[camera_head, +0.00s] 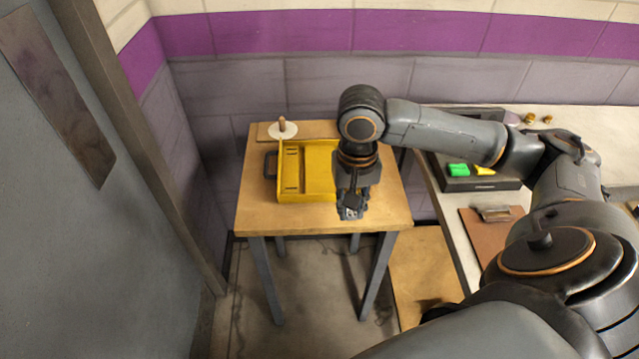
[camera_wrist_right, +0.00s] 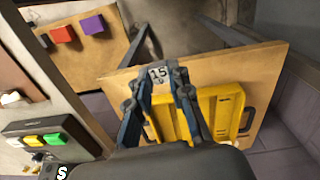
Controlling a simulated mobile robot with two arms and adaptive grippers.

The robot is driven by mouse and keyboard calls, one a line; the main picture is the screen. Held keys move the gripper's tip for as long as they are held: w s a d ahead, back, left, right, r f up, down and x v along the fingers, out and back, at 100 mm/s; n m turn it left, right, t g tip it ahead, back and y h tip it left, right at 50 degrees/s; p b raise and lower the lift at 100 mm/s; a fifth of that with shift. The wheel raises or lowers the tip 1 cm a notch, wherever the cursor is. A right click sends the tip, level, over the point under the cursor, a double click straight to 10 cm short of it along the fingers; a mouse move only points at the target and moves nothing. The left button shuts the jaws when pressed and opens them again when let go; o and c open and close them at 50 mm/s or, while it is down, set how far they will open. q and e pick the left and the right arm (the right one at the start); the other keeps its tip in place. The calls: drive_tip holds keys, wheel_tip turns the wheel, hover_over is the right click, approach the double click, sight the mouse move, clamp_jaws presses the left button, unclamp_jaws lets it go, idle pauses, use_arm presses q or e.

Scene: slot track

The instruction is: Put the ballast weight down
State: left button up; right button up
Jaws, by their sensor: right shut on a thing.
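The ballast weight is a small grey block marked "15" (camera_wrist_right: 158,73). It also shows at the tip of my right gripper in the head view (camera_head: 351,213). My right gripper (camera_wrist_right: 160,82) is shut on it, with a finger on each side. It points down over the front right part of the small wooden table (camera_head: 290,220), in front of and right of the yellow tray (camera_head: 290,190). I cannot tell whether the weight touches the tabletop. My left gripper is not in view.
A white disc with a wooden peg (camera_head: 283,130) stands at the table's back left. The bare front strip of the table is clear. A pale counter (camera_head: 450,215) on the right holds a dark tray (camera_head: 480,184) with green and yellow blocks, and a brown board (camera_head: 488,235).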

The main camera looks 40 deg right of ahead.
drive_tip(key=d+r+m, duration=0.1)
drive_tip(key=d, duration=0.1)
hover_over(311, 209)
drive_tip(key=f, duration=0.8)
drive_tip(key=shift+s+d+f+p, duration=0.2)
drive_tip(key=shift+s+p, duration=0.1)
drive_tip(key=shift+s, duration=0.05)
drive_tip(key=shift+w+f, duration=0.15)
drive_tip(key=shift+f, duration=0.05)
drive_tip(key=f, duration=0.3)
drive_tip(key=shift+w, duration=0.25)
drive_tip(key=shift+f, duration=0.4)
use_arm(q)
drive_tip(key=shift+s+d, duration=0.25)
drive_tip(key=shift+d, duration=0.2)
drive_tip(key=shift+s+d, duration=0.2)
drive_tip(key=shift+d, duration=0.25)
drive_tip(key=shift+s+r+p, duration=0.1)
drive_tip(key=shift+p, duration=0.2)
use_arm(e)
drive_tip(key=shift+a, duration=0.1)
